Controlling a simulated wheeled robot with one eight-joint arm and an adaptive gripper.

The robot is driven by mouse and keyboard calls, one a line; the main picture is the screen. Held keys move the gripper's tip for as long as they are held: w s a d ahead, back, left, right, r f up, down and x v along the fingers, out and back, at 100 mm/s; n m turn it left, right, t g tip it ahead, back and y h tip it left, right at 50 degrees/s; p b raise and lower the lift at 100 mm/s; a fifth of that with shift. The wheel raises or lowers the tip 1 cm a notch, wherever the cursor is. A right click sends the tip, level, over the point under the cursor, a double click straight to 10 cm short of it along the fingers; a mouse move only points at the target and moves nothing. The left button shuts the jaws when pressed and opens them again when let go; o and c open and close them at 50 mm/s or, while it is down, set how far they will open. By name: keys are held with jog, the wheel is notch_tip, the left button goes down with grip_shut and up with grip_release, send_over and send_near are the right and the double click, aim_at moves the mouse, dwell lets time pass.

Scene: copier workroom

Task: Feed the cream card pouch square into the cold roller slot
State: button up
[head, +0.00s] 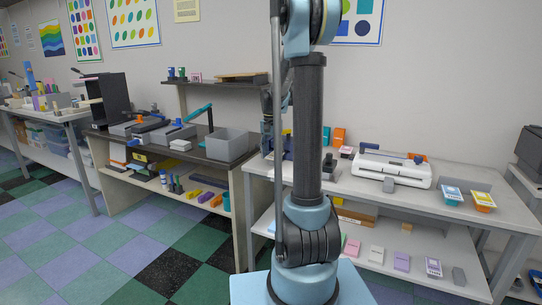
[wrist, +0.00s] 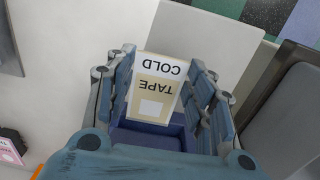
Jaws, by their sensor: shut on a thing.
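The cream card pouch (wrist: 160,88) is between the blue fingers of my gripper (wrist: 164,100) in the wrist view, which is shut on it. The pouch carries a white band reading COLD, the word TAPE and a pale square, all upside down in this view. A dark blue tray-like holder (wrist: 150,138) shows just below the pouch; I cannot tell whether they touch. In the head view my gripper (head: 268,108) is mostly hidden behind my arm, and the pouch cannot be made out. A white roller machine (head: 390,172) stands on the right table; its slot is not clear.
A grey bin (head: 227,145) stands on the dark bench to the left. Open floor lies at the front left.

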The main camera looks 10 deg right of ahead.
jog(key=shift+w+d, duration=0.45)
jog(key=shift+w, duration=0.15)
jog(key=o, duration=1.1)
jog(key=shift+o, duration=0.3)
jog(key=shift+o, duration=1.3)
